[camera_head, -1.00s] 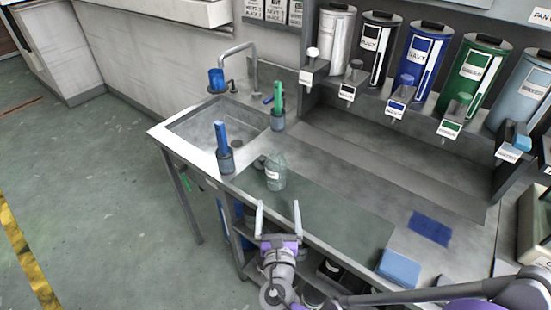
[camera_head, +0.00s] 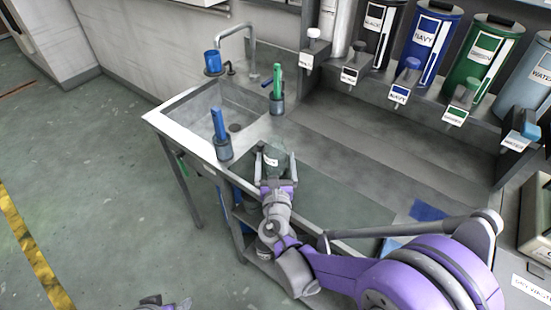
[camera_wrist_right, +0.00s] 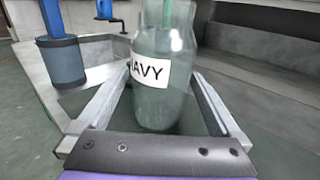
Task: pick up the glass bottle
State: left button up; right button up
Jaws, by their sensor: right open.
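The glass bottle (camera_head: 272,158) is clear and greenish, with a white label, and stands upright on the bench by the sink. In the right wrist view the bottle (camera_wrist_right: 165,100) shows a label reading "AVY", and its top is cut off. My right gripper (camera_head: 275,163) has its two fingers on either side of the bottle. In the wrist view the fingers are apart, with gaps between them and the glass. Part of what seems to be my left gripper (camera_head: 163,302) shows at the bottom edge; its jaws cannot be made out.
A blue-handled tool in a grey holder (camera_head: 222,135) stands left of the bottle, and a green one (camera_head: 277,90) stands behind it. The sink (camera_head: 215,105) is to the left. A blue cloth (camera_head: 428,211) lies on the right. Labelled dispensers (camera_head: 435,40) line the back.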

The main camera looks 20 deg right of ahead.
jog(key=x, duration=0.2)
jog(key=shift+w, duration=0.3)
jog(key=shift+s, duration=0.1)
jog(key=c, duration=1.5)
